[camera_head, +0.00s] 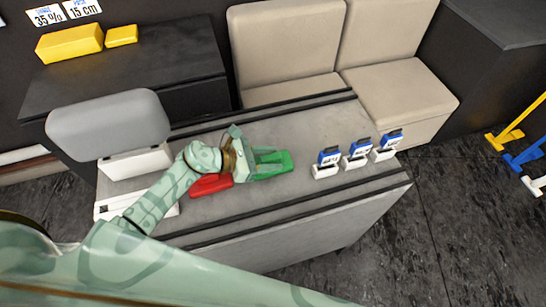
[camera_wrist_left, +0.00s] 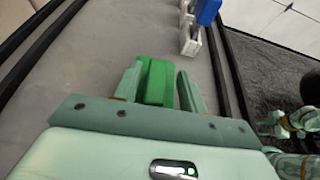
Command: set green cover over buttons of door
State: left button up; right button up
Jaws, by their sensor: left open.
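The green cover (camera_head: 284,158) lies on the grey table top. In the left wrist view the green cover (camera_wrist_left: 157,84) is between the two fingers of my left gripper (camera_wrist_left: 160,76), with a visible gap to the right finger. My left gripper (camera_head: 268,164) is open around the cover's near end, and its fingers hide part of the cover. I cannot make out a door or its buttons in either view.
A red piece (camera_head: 211,184) lies beside my left wrist. Several blue-and-white items (camera_head: 358,151) stand in a row on the right of the table (camera_head: 300,205). Dark rails run along the table. A grey panel (camera_head: 108,124) on a white base stands at left. Beige seats (camera_head: 395,88) are behind.

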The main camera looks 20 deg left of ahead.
pick_arm(q)
jog(key=v, duration=1.1)
